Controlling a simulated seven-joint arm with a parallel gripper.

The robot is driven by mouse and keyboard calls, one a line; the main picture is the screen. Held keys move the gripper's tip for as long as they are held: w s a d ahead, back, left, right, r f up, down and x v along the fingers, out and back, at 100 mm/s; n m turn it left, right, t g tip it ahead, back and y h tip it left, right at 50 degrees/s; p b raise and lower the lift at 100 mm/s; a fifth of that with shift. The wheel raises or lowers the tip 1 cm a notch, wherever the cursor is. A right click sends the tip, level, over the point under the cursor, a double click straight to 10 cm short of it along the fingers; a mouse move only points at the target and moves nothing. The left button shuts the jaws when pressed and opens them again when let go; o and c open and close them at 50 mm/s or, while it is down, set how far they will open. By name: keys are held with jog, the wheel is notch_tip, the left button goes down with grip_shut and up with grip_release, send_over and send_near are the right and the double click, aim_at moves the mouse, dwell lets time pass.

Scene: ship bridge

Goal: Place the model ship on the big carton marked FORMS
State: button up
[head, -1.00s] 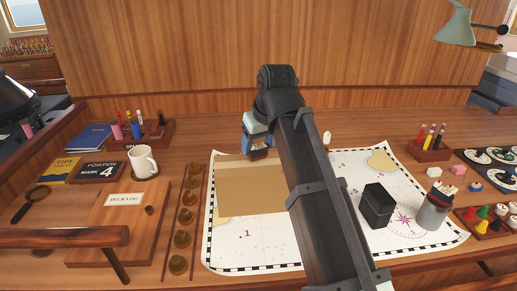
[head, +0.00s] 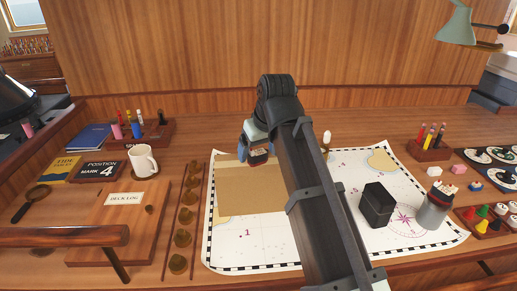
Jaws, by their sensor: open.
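A plain brown carton top (head: 245,190) lies over the left part of the chart; no FORMS lettering shows on the visible part. A small dark and red object (head: 259,157), probably the model ship, sits at the carton's far edge. It is mostly hidden by my gripper, and I cannot tell if it rests on the carton. My gripper (head: 256,154) is open above and around this object, with a blue finger at its left. The other finger is largely hidden by my arm.
The chart (head: 350,240) holds a black box (head: 377,205) and a grey canister (head: 434,207) at right. A brass-weight rack (head: 185,215), a mug (head: 142,160) and a deck log (head: 115,215) stand left. A small white-topped item (head: 326,139) is behind my arm.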

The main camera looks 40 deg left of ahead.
jog(key=v, duration=1.2)
jog(key=shift+r, duration=0.15)
